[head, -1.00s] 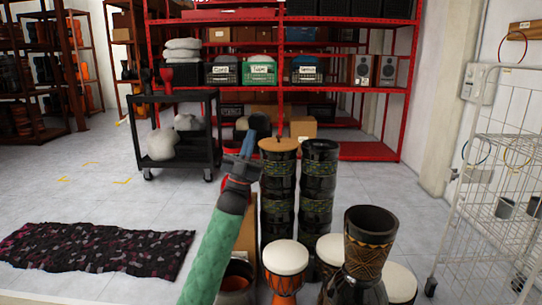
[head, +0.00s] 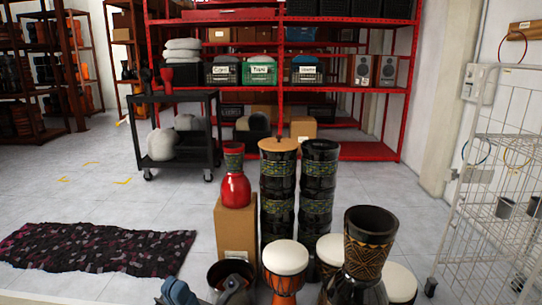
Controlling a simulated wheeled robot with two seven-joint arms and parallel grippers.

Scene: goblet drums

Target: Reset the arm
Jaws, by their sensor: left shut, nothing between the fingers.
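My left gripper (head: 178,291) shows only in part at the bottom edge of the head view, low and left of the drums. It is shut and empty, in front of a dark round drum (head: 222,268). A red goblet drum (head: 235,188) stands upright on a cardboard box (head: 234,232), apart from the gripper. My right gripper is not in view.
Two tall dark drums (head: 278,195) (head: 318,190), white-topped drums (head: 287,258) and a carved goblet drum (head: 368,245) crowd the lower middle. A patterned mat (head: 95,250) lies left. A black cart (head: 180,130) and red shelves (head: 345,90) stand behind; a wire rack (head: 500,190) is right.

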